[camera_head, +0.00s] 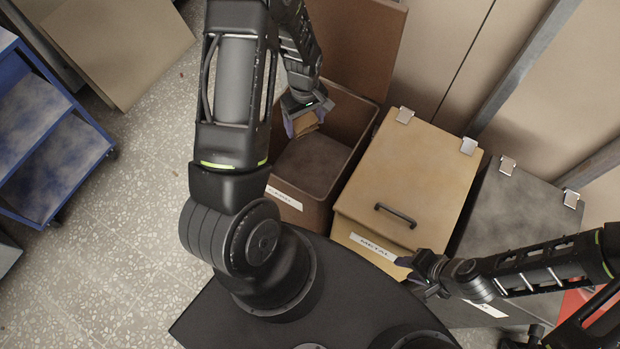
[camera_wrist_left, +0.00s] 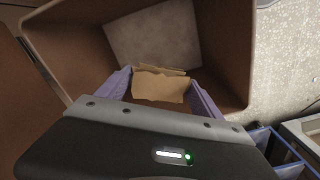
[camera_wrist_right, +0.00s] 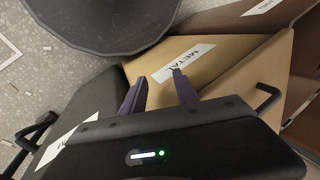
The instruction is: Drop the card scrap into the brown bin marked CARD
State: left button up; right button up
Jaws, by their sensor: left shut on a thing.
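The card scrap (camera_wrist_left: 160,86) is a small tan piece with an uneven edge, held between the purple fingers of my left gripper (camera_wrist_left: 165,92). In the head view the left gripper (camera_head: 305,122) and the scrap (camera_head: 304,125) are over the open brown bin (camera_head: 345,112). The bin has its lid raised at the back and a white label (camera_head: 284,197) that is partly hidden and hard to read. Its grey floor looks bare in the left wrist view (camera_wrist_left: 155,35). My right gripper (camera_wrist_right: 160,90) has its fingers apart with nothing between them, near the front of the METAL bin.
A tan bin labelled METAL (camera_head: 410,180) stands right of the brown bin with its lid closed. A dark grey lidded bin (camera_head: 515,225) is further right. A blue cart (camera_head: 45,140) stands at the left on open speckled floor. A brown board (camera_head: 120,45) is behind it.

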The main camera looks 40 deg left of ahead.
pick_arm(q)
jog(key=shift+f+b, duration=0.55)
jog(key=shift+f, duration=0.65)
jog(key=o, duration=1.4)
jog(key=shift+r, duration=0.2)
notch_tip(320, 180, up, 8)
jog(key=shift+f, duration=0.25)
